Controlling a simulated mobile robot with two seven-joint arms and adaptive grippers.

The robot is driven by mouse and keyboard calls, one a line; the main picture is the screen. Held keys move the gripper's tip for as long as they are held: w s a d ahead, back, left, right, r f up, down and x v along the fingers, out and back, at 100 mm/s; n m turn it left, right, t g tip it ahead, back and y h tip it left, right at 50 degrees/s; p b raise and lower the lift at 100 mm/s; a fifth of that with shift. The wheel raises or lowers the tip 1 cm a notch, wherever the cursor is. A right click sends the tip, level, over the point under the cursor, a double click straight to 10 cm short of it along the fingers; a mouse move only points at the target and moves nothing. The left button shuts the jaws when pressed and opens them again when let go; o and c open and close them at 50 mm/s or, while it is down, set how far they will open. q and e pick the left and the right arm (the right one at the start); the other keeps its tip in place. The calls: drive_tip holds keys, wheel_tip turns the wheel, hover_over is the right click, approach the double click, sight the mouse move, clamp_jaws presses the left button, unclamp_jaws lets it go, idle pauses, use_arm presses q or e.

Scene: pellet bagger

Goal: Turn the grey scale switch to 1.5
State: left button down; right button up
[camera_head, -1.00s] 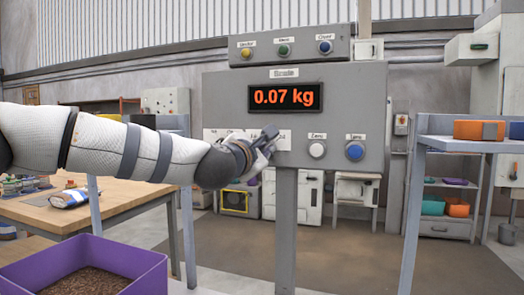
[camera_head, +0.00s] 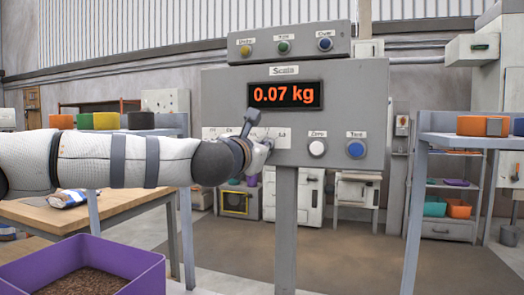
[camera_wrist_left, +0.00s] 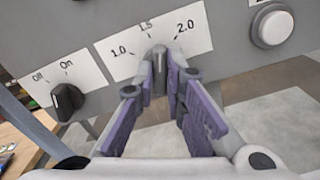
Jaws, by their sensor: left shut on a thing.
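The grey scale switch (camera_wrist_left: 159,56) is a small knob on the scale panel, below a white label (camera_wrist_left: 165,45) marked 1.0, 1.5 and 2.0. It stands roughly upright in the left wrist view, its top near the 1.5 mark; its exact setting is hard to tell. My left gripper (camera_wrist_left: 160,66) is shut on the switch, one purple-padded finger on each side. In the head view my left gripper (camera_head: 260,146) is at the panel's lower middle and hides the switch. My right gripper is not in view.
A black Off/On knob (camera_wrist_left: 68,101) is left of the switch. White (camera_head: 317,148) and blue (camera_head: 355,149) buttons are to its right. The display (camera_head: 285,95) reads 0.07 kg. A purple bin of pellets (camera_head: 150,277) stands front left; a blue shelf (camera_head: 470,141) stands right.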

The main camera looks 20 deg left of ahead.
use_arm(q)
drive_tip(key=shift+f+n+b, duration=0.1)
drive_tip(key=shift+n+b, duration=0.4)
drive_tip(key=shift+n, duration=1.4)
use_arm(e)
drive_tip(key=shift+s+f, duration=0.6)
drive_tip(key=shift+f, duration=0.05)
use_arm(q)
drive_tip(key=c, duration=1.7)
unclamp_jaws()
drive_tip(key=shift+o, duration=0.2)
drive_tip(key=s, duration=1.2)
drive_tip(key=shift+a, duration=0.25)
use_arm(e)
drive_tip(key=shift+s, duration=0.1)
